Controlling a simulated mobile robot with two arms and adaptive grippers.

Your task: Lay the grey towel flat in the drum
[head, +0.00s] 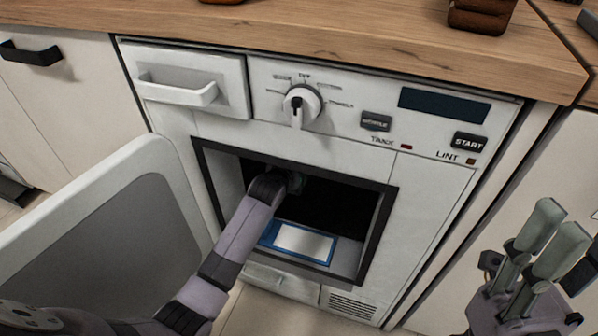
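The dryer drum (340,205) is an open square cavity with a dark frame and a dark interior. My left arm reaches through the opening. No other towel shows. My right gripper (560,223) is outside at the lower right, fingers up, apart and empty.
The dryer door (110,225) stands open at the left, beside my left arm. The control panel with a white knob (302,103) and START button (468,142) is above the opening. A wooden counter (330,35) runs above, with brown objects at its back edge.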

